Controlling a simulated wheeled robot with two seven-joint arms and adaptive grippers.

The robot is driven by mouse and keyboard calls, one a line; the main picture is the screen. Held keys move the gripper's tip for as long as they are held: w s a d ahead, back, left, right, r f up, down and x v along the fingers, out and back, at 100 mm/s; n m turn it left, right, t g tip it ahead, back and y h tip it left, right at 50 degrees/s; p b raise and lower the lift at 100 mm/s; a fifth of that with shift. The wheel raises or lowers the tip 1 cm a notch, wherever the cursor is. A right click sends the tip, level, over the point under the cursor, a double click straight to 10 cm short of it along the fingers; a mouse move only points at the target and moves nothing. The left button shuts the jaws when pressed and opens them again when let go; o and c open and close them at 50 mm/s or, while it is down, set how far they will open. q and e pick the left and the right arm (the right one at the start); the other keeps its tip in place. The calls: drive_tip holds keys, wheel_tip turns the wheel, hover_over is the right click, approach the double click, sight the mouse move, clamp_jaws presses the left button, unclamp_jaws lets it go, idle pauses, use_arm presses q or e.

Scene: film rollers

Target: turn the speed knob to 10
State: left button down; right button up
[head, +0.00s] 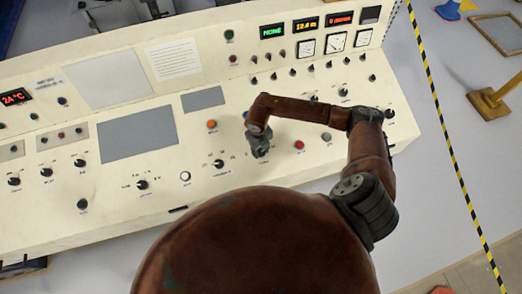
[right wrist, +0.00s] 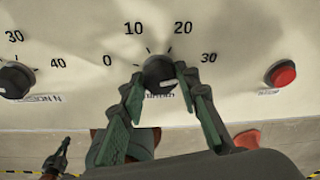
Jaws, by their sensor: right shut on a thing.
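The speed knob (right wrist: 159,72) is black and round, on the cream panel. Its scale reads 0, 10, 20 and 30 from left to right in the right wrist view. My right gripper (right wrist: 160,86) is shut on it, with a finger on each side. In the head view my right gripper (head: 260,150) reaches down to the panel and hides the knob. A pale mark shows on the knob's lower edge; I cannot tell for sure where the pointer stands. What looks like my left gripper (right wrist: 62,150) shows small and dark at the lower left, away from the panel.
Another black knob (right wrist: 15,80) with a scale to 40 is to the left. A red button (right wrist: 281,74) is to the right; an orange button (head: 212,124) also stands near in the head view. The console (head: 60,215) carries several more knobs, displays and dials.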

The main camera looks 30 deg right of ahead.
drive_tip(key=shift+c, duration=0.7)
use_arm(q)
drive_tip(key=shift+w, duration=0.25)
drive_tip(key=shift+w+f, duration=0.1)
drive_tip(key=shift+f, duration=0.05)
